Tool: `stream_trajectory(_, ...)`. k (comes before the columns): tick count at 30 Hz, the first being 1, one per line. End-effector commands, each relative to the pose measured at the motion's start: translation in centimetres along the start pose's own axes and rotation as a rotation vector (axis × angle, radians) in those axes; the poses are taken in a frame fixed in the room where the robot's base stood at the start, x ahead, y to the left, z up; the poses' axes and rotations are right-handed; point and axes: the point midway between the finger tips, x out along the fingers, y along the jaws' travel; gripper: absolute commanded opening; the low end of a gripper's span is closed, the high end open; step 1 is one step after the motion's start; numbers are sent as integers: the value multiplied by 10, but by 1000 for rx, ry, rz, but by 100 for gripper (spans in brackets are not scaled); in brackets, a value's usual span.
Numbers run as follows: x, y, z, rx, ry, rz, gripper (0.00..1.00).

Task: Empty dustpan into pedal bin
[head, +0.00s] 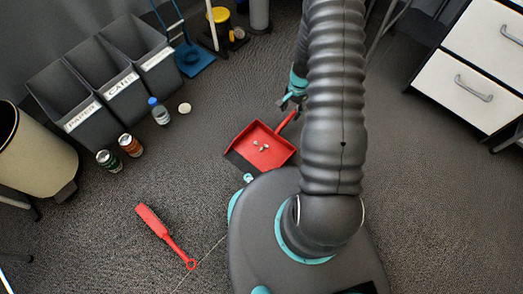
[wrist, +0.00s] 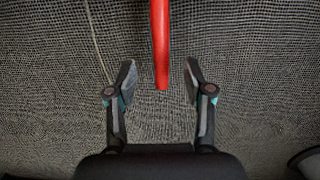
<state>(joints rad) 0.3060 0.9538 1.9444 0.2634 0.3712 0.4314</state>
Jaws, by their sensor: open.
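The red dustpan (head: 260,147) lies on the grey carpet near the middle of the head view, with several small pale bits of debris (head: 262,146) in it. Its red handle (wrist: 160,45) points between my open fingers in the wrist view. My gripper (wrist: 156,82) is open, with one finger on each side of the handle end and a gap on both sides. In the head view my gripper (head: 292,98) is partly hidden behind my arm. A beige pedal bin (head: 35,155) with a dark rim and a dark pedal at its base stands at the left edge.
Grey sorting bins (head: 105,80) labelled PAPER and CANS stand upper left, with two cans (head: 130,145), a bottle (head: 158,110) and a pale disc (head: 184,107) in front. A red brush (head: 163,234) lies lower left. White drawers (head: 465,90) stand right. Carpet between brush and bin is clear.

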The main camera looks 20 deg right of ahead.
Motion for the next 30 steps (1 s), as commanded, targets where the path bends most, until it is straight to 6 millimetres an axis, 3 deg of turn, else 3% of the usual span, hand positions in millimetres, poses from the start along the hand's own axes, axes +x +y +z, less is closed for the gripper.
stream_trajectory(3,21,0,0,0,-1,1,52)
stream_trajectory(9,37,0,0,0,-1,1,52)
stream_trajectory(21,43,0,0,0,0,0,52)
stream_trajectory(23,43,0,0,0,0,0,40)
stream_trajectory(27,43,0,0,0,0,0,5)
stream_trajectory(28,43,0,0,0,0,0,0)
stream_trajectory(30,43,0,0,0,-1,1,0)
